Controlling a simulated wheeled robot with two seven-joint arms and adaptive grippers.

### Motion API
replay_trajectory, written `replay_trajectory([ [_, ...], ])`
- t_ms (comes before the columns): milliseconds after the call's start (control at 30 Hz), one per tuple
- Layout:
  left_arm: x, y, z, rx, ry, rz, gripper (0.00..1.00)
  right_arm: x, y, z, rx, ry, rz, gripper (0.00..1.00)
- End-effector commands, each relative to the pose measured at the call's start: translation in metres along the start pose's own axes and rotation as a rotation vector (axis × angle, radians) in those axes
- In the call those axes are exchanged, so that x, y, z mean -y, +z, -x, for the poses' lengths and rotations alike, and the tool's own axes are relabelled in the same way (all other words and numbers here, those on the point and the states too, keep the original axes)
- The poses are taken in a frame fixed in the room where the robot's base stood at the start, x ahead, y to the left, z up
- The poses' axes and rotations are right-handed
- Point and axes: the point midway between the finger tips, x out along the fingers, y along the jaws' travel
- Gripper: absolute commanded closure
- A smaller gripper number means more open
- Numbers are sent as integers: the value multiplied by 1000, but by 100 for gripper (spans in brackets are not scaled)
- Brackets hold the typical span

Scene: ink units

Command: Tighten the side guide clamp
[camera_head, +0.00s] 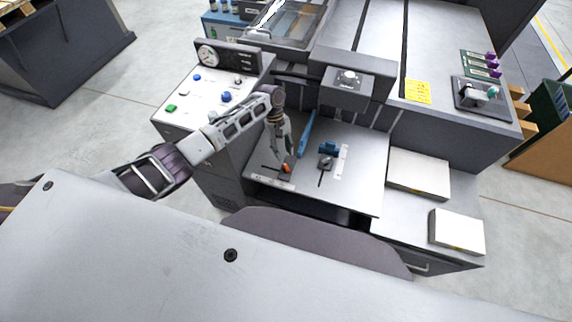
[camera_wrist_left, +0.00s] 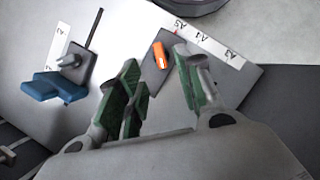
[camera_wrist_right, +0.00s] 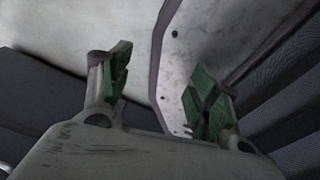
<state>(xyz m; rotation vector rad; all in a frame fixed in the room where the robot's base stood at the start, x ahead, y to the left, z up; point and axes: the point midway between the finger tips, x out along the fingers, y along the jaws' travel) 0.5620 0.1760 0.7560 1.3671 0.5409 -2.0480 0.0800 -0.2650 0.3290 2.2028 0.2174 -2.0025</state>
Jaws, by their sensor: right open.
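A small orange lever (camera_head: 286,168) sits on a dark plate on the machine's grey feed table; it also shows in the left wrist view (camera_wrist_left: 160,54) beside a white scale strip. I take it for the side guide clamp. My left gripper (camera_head: 284,154) points down at it. In the left wrist view its fingers (camera_wrist_left: 160,78) are apart, with the orange lever seen between the tips; I cannot tell whether they touch it. My right gripper (camera_wrist_right: 162,80) is open and empty.
A long blue bar (camera_head: 306,132) stands just behind the left gripper. A control panel (camera_head: 205,90) with buttons and a gauge is at the left. White paper stacks (camera_head: 418,172) lie to the right. The feed table's right part is clear.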

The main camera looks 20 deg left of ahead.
Motion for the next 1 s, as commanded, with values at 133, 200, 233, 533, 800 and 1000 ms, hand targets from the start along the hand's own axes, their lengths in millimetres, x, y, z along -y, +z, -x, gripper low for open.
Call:
replay_trajectory([
  [133,0,1,-21,2,-2,-1,64,-2,0,-1,0,2,1,38],
  [200,0,1,-30,2,-2,-1,64,-5,1,-2,1,5,2,38],
  [233,0,1,-34,2,-1,-1,64,-6,1,-2,1,7,3,38],
  [533,0,0,-65,1,0,0,64,-20,4,-3,3,21,7,38],
  [800,0,0,-72,0,-1,-1,64,-15,1,-4,0,15,5,38],
  [1000,0,0,-72,0,0,-1,66,-12,0,-4,-1,12,4,38],
])
